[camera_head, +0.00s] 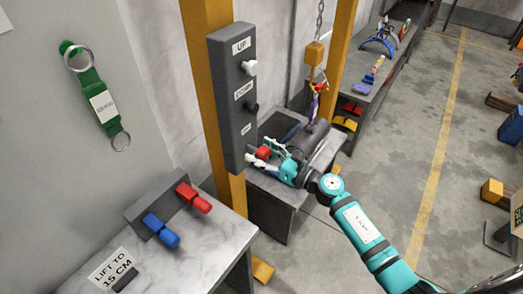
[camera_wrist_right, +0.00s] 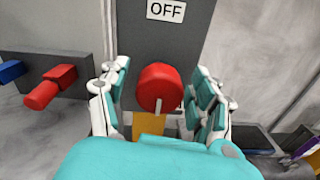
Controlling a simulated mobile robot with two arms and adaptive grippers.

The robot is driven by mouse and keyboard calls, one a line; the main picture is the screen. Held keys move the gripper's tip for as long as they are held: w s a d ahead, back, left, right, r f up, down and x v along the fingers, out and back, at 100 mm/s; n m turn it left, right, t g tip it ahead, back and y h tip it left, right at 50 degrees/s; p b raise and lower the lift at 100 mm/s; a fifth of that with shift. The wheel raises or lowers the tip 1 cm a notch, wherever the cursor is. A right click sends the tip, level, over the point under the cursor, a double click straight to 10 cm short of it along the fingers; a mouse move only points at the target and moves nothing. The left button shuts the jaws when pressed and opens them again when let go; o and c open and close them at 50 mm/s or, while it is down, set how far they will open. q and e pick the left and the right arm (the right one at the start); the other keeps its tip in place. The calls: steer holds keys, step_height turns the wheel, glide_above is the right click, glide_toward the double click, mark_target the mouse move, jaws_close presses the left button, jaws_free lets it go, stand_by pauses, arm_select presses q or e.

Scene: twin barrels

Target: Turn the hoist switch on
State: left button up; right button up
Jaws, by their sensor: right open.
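The hoist control box (camera_head: 235,110) is a tall grey panel on a yellow post, with labels UP and DOWN and a third, smaller label. In the right wrist view its lower part (camera_wrist_right: 130,40) carries an OFF label (camera_wrist_right: 165,11) above a round red knob (camera_wrist_right: 158,82) with a pale mark near its lower edge. The red knob also shows in the head view (camera_head: 263,153), by the fingertips. My right gripper (camera_head: 267,162) is open, with its fingers on either side of the red knob; contact cannot be told. My left gripper is not in view.
A bench (camera_head: 205,230) at lower left holds red (camera_head: 194,197) and blue (camera_head: 161,231) handles and a LIFT TO 15 CM sign (camera_head: 112,272). Behind the gripper, a hook hangs on a chain (camera_head: 319,20) over a dark barrel (camera_head: 310,150).

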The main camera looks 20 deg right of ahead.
steer(key=shift+c, duration=0.3)
steer(key=c, duration=1.1)
steer(key=shift+c, duration=0.2)
steer(key=shift+m, duration=0.3)
steer(key=m+p, duration=0.1)
steer(key=m, duration=0.3)
steer(key=shift+p, duration=0.35)
steer(key=m+p, duration=0.1)
steer(key=m, duration=0.3)
steer(key=shift+d+m, duration=0.1)
steer(key=shift+m, duration=0.3)
steer(key=m+p, duration=0.1)
steer(key=m, duration=0.2)
steer(key=shift+w+m+g+p, duration=0.1)
steer(key=shift+m+g+p, duration=0.2)
steer(key=shift+f+m+p, duration=0.15)
steer(key=shift+m+p, duration=0.4)
steer(key=shift+m, duration=1.65)
